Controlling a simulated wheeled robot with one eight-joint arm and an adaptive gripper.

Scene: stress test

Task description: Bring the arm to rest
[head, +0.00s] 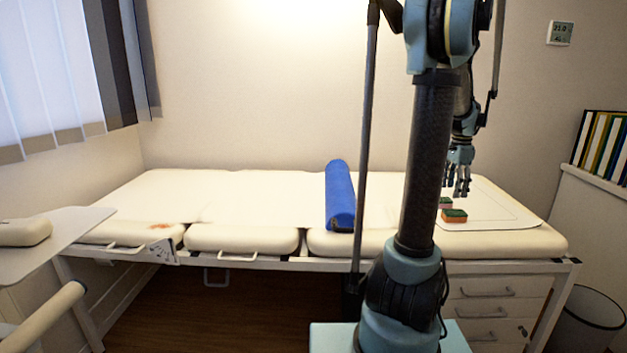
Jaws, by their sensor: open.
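My gripper (459,188) hangs fingers down over the right end of the treatment couch (255,195). It is open, and I see nothing between its fingers. My arm rises through the right half of the head view and hides part of the couch. A sponge with a green top and orange-red side (454,216) lies on a pale mat (500,213) below the gripper. A second, similar sponge (446,202) lies just behind it, partly hidden by the arm.
A blue bolster (340,195) lies across the couch left of my arm. A reddish-brown stain (160,226) marks the couch's left part. Drawers (486,293) stand under its right end, with a bin (592,318) beside them. The couch's middle left is clear.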

